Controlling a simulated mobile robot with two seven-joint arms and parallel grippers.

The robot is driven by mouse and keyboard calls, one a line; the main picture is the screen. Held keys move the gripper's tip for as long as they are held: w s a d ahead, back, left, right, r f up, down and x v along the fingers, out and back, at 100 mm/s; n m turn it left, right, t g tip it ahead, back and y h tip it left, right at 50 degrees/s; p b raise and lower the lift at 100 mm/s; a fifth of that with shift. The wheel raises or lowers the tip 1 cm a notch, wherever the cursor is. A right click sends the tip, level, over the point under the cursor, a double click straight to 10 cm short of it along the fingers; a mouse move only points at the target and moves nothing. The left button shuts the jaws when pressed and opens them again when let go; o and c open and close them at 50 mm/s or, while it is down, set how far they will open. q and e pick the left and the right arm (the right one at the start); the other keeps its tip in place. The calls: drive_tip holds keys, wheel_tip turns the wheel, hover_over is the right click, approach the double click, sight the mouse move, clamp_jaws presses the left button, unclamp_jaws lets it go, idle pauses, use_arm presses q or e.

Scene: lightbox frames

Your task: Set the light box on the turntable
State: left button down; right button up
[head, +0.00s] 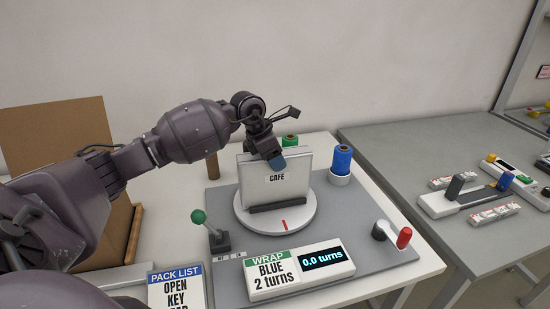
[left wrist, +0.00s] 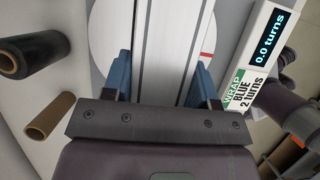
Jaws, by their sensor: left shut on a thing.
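The light box (head: 288,188), a white upright panel marked CAFE, stands over the white turntable (head: 246,220). Its lower edge is behind a black bar (head: 277,208) on the disc, so I cannot tell whether it touches the disc. My left gripper (head: 273,158) is shut on the top edge of the light box. In the left wrist view the blue fingers of my left gripper (left wrist: 162,80) lie on either side of the box (left wrist: 166,40), with the turntable (left wrist: 103,38) beneath. A red mark shows on the disc's front. My right gripper is not in view.
A blue roll (head: 342,159) stands behind right of the turntable, a green roll (head: 290,141) behind the box. A green-knobbed lever (head: 199,217) is at left, a red-handled crank (head: 403,238) at right. The display (head: 324,258) reads 0.0 turns; the sign (head: 270,272) reads BLUE 2 turns.

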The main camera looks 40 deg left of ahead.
use_arm(q)
drive_tip(key=shift+f, duration=0.1)
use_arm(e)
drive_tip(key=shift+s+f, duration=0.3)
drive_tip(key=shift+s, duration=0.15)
use_arm(q)
drive_tip(key=c, duration=0.8)
unclamp_jaws()
drive_tip(key=shift+f, duration=0.1)
drive_tip(key=o, duration=0.4)
drive_tip(key=v, duration=1.1)
drive_tip(key=shift+s+a+r, duration=0.1)
drive_tip(key=shift+s+r, duration=0.05)
drive_tip(key=shift+r, duration=0.4)
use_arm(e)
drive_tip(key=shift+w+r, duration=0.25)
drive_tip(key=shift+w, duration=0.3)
